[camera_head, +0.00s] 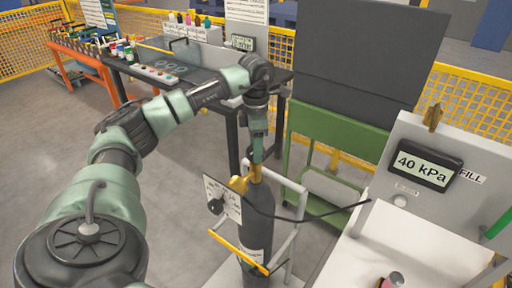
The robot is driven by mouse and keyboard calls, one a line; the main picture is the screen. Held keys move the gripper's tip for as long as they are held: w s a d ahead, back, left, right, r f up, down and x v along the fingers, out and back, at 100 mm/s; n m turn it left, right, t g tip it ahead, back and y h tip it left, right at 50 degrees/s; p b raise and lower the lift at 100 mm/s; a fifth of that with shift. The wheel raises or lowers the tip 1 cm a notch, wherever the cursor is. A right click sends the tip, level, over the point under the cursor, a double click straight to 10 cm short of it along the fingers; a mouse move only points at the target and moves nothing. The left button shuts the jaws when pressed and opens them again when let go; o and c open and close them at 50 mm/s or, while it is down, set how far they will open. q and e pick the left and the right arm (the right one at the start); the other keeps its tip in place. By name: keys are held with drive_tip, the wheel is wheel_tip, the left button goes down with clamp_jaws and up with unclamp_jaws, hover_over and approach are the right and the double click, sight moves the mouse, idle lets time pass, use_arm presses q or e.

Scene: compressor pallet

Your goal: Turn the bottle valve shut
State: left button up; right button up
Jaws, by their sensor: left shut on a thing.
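The bottle (258,225) is a dark grey cylinder standing upright in a light metal frame, with a yellow bar across its front. Its brass-yellow valve (240,184) sits at the top. My left gripper (257,160) points straight down over the top of the bottle and is shut at the valve. The fingertips and the top of the valve overlap, so the exact grip is partly hidden. My right gripper is not in view.
A dark hose (315,216) runs right towards a grey console whose display (424,169) reads 40 kPa. A green cart (345,136) stands behind. A dark workbench (165,70) is at the back left. The left floor is clear.

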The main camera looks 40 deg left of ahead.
use_arm(q)
drive_tip(key=shift+r, duration=0.1)
idle(0.4)
drive_tip(key=o, duration=1.4)
drive_tip(key=shift+c, duration=0.2)
wheel_tip(320, 180, up, 8)
drive_tip(key=shift+f+b, duration=0.1)
drive_tip(key=shift+b, duration=0.65)
